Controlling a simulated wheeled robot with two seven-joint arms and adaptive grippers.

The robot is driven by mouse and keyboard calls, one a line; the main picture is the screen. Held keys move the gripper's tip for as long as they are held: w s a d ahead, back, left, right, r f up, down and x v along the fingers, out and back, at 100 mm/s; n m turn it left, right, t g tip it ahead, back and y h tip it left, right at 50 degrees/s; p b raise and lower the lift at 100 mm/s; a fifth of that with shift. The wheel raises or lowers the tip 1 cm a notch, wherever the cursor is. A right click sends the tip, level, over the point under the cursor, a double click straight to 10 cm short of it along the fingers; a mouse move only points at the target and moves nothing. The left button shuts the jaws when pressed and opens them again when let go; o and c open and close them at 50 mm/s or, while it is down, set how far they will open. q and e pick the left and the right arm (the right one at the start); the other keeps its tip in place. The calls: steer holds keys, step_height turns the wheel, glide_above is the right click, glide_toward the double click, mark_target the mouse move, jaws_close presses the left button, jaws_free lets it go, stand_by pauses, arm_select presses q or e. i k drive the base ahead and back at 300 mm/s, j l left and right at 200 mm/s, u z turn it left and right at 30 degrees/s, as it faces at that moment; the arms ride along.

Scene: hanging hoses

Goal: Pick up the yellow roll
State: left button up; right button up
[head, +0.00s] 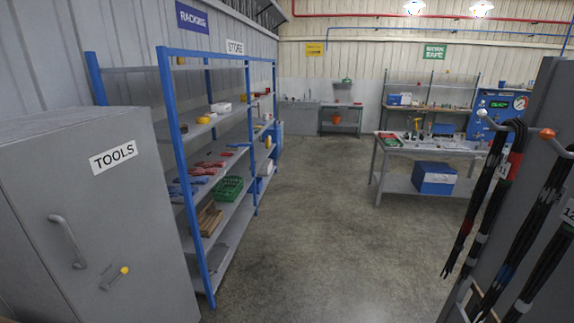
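A small yellow round thing (203,119), which looks like the yellow roll, lies on an upper shelf of the blue-framed rack, near a white item. Another small yellow thing (268,142) shows farther back on the same rack, too small to tell what it is. Neither of my grippers is in view, so nothing shows of their state.
The blue-framed rack (164,130) holds red tools and a green crate (228,189). A grey TOOLS cabinet (95,210) stands at near left. Dark hoses (490,200) hang at right. A workbench (435,148) stands beyond. The concrete floor (325,240) between is clear.

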mark_target(203, 120)
steer(key=i+z, duration=0.2)
steer(key=i, duration=2.2)
steer(key=i+l+u, duration=0.2)
steer(key=i, duration=0.6)
steer(key=i+l+u, duration=0.1)
steer(key=i+u, duration=0.25)
steer(key=i+l+u, duration=0.2)
steer(key=i+u, duration=0.15)
steer(key=i+l+u, duration=0.5)
steer(key=u, duration=0.2)
steer(key=i+l+u, duration=0.2)
steer(key=l+u, duration=0.15)
steer(key=i+l+u, duration=0.15)
steer(key=l+u, duration=0.2)
steer(key=i+l+u, duration=0.1)
steer(key=l+u, duration=0.25)
steer(key=l, duration=0.15)
steer(key=l+u, duration=0.25)
steer(key=l, duration=0.3)
steer(key=l+u, duration=0.25)
steer(key=l, duration=0.35)
